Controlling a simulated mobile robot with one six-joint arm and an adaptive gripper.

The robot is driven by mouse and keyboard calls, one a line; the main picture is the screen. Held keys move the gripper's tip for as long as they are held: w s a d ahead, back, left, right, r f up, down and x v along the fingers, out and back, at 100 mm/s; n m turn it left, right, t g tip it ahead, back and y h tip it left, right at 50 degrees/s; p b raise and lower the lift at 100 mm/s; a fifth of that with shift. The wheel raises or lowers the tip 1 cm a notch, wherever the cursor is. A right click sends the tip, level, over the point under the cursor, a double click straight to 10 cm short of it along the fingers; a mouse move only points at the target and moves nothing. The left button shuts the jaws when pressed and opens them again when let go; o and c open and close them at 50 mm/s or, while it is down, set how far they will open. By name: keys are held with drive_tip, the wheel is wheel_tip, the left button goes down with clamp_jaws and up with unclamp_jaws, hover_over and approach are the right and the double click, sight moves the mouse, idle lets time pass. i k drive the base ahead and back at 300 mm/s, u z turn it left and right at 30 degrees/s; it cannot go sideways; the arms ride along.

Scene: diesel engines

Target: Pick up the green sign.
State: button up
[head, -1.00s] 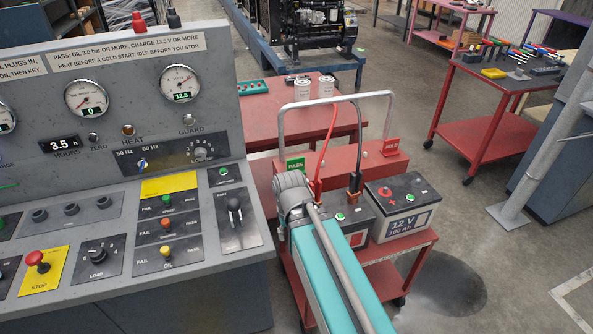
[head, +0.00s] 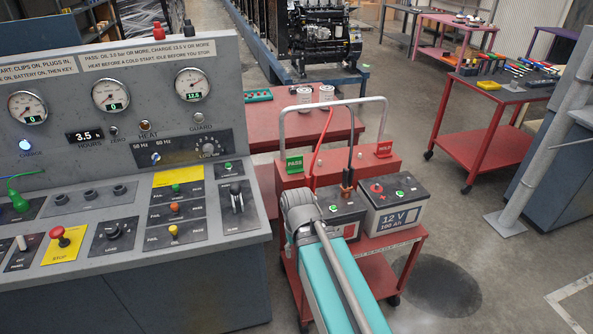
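The green sign (head: 294,165), marked PASS, stands at the left end of the red box top on the red cart. A red sign (head: 384,149), marked HOLD, stands at the right end of the same box. My arm reaches in from the bottom of the head view, its far end just in front of the cart and below the green sign. My gripper itself cannot be made out; the arm's end hides it. The green sign is in plain view and nothing is seen holding it.
The cart (head: 395,240) carries two batteries, one marked 12 V (head: 392,205), with red and black cables. A grey control panel (head: 130,215) fills the left. A red table (head: 320,130) with two white cans stands behind. Open floor lies to the right.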

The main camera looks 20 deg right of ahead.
sight(294, 164)
drive_tip(key=z, duration=1.2)
drive_tip(key=i, duration=0.85)
drive_tip(key=u, duration=1.65)
